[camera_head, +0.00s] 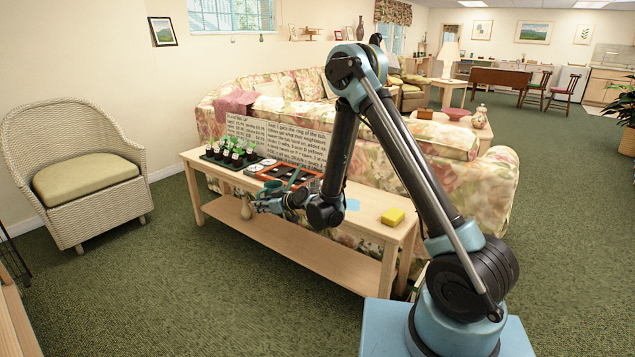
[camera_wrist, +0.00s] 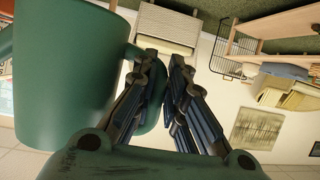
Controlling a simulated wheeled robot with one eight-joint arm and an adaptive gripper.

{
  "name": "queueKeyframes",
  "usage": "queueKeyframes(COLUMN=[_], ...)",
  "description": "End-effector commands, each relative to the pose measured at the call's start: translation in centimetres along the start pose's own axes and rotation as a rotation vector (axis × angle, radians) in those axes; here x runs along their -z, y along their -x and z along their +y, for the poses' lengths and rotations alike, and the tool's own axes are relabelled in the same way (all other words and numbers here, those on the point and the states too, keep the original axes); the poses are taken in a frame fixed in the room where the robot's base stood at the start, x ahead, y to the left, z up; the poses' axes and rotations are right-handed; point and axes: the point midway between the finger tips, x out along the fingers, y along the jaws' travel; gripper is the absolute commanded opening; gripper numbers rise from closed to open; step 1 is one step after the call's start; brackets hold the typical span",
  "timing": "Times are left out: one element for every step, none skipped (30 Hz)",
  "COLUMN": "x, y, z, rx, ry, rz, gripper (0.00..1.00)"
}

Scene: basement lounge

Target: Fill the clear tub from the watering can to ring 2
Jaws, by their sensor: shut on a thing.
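My gripper (camera_head: 272,203) is over the front edge of the light wooden table (camera_head: 222,177), left of the middle. In the wrist view my gripper (camera_wrist: 165,75) is shut on the handle of the dark green watering can (camera_wrist: 70,80), whose body fills the left side. In the head view the watering can (camera_head: 270,187) shows only as a small green shape by my gripper, partly hidden. I cannot make out the clear tub or its rings in either view; my arm covers part of the tabletop. The can's spout and any water are not clear.
A tray of seedlings (camera_head: 228,158), a dark tray with small items (camera_head: 290,175) and printed cards (camera_head: 285,142) stand on the table. A blue patch (camera_head: 352,204) and a yellow sponge (camera_head: 393,216) lie to the right. A floral sofa (camera_head: 450,175) is behind; a wicker chair (camera_head: 75,175) stands left.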

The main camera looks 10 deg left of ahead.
Motion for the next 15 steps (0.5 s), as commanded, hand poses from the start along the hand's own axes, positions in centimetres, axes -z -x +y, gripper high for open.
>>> queueKeyframes(x=[0.2,0.3,0.5,0.7,1.0,1.4,1.6,1.9,2.2,2.5,2.8,3.1,3.3,3.6,3.9], y=[0.1,0.2,0.3,0.4,0.5,0.7,0.8,0.9,1.1,1.2,1.3,1.4,1.5,1.6,1.8], z=[0.0,0.0,-0.1,0.0,0.0,-0.1,-0.1,0.0,0.0,0.0,0.0,0.0,0.0,0.0,0.0], rx=[-0.001,-0.001,-0.002,-0.002,-0.002,-0.001,-0.001,-0.001,-0.001,-0.001,-0.001,-0.001,-0.001,-0.001,-0.001], ry=[0.000,0.000,0.000,0.000,0.000,0.000,0.000,0.000,0.000,0.000,0.000,0.000,0.000,0.000,0.000], rz=[0.002,0.003,0.005,0.005,0.005,0.005,0.005,0.005,0.005,0.005,0.005,0.005,0.005,0.005,0.005], gripper=[0.00,0.00,0.00,0.00,0.00,0.00,0.00,0.00,0.00,0.00,0.00,0.00,0.00,0.00,0.00])
